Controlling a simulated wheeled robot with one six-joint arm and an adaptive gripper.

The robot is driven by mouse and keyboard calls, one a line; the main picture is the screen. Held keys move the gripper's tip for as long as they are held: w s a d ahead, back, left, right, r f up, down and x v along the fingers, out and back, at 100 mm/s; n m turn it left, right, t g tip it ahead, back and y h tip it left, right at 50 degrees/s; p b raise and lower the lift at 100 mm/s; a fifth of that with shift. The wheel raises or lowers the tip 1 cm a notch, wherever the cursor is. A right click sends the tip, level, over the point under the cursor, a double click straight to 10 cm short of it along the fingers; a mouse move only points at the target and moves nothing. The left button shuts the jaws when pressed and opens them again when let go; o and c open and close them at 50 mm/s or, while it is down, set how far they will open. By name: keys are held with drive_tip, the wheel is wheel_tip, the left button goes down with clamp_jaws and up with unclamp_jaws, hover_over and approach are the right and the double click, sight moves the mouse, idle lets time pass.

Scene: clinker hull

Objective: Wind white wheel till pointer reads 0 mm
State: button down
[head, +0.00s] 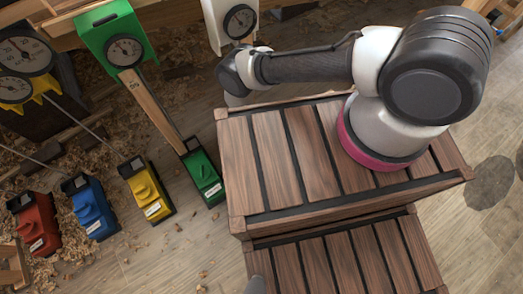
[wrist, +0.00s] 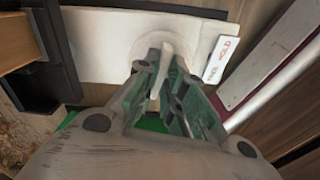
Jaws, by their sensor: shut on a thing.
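A white unit (head: 225,12) stands at the top centre of the head view, with a round pale dial (head: 239,21) on it. Its pointer is too small to read for certain. In the wrist view the white body (wrist: 105,40) lies ahead, with a rounded white wheel (wrist: 166,54) on it. My gripper (wrist: 165,74) is shut on an upright white part of this wheel, one finger on each side. In the head view my wrist hides the fingers and the wheel. A white label with red print (wrist: 222,60) sits right of the wheel.
A green unit with a dial (head: 125,50) stands to the left. Red (head: 35,222), blue (head: 90,206), yellow (head: 146,188) and green (head: 203,178) blocks are on the floor among wood shavings. My arm stands over a slatted wooden crate (head: 270,150).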

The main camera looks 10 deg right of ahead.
idle(0.5)
drive_tip(key=c, duration=1.5)
unclamp_jaws()
wheel_tip(320, 180, up, 12)
